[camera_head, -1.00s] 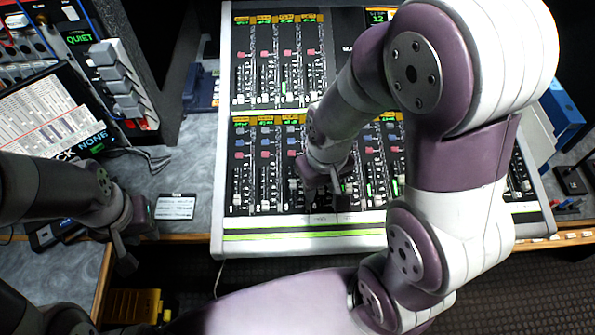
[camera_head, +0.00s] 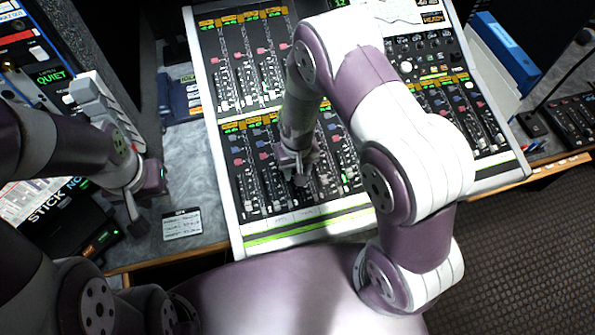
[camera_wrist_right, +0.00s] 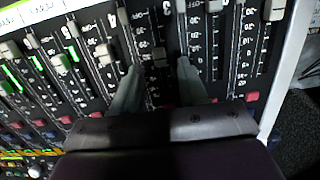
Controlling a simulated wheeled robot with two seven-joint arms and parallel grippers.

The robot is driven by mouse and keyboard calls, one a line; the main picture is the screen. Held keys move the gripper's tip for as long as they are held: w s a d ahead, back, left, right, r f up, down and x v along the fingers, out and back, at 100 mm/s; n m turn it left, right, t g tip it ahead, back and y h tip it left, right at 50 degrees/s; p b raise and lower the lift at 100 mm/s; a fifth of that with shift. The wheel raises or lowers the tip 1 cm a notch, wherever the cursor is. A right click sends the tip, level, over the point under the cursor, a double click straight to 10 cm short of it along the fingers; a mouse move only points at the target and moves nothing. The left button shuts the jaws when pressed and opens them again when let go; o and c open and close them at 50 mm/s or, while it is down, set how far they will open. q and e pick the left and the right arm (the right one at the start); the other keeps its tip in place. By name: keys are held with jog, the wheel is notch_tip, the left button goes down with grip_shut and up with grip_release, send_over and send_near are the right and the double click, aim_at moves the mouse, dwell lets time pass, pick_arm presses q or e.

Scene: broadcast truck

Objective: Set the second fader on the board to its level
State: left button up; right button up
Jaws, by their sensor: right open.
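The mixing board (camera_head: 262,242) is a light-framed desk with two banks of fader strips. My right gripper (camera_head: 300,178) points down over the left part of the lower bank and hides some strips. In the right wrist view, its two grey fingers (camera_wrist_right: 157,78) are apart, on either side of one strip with a dark cap (camera_wrist_right: 158,57) between them. They do not visibly grip it. Light fader caps (camera_wrist_right: 213,5) stand on strips to the right, towards the board's white edge. I cannot tell which cap is the second fader. My left gripper (camera_head: 137,208) hangs left of the board, away from it.
A small printed card (camera_head: 182,224) lies on the grey counter between my left gripper and the board. A rack with a green QUIET sign (camera_head: 50,77) stands at the left. A blue binder (camera_head: 505,50) is at the back right.

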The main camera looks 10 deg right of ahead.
notch_tip(320, 180, down, 2)
jog(key=shift+w+a+f, duration=0.1)
jog(key=shift+f, duration=0.5)
grip_shut()
jog(key=shift+w+r, duration=0.15)
jog(key=shift+w, duration=0.7)
grip_release()
jog(key=shift+r, duration=0.1)
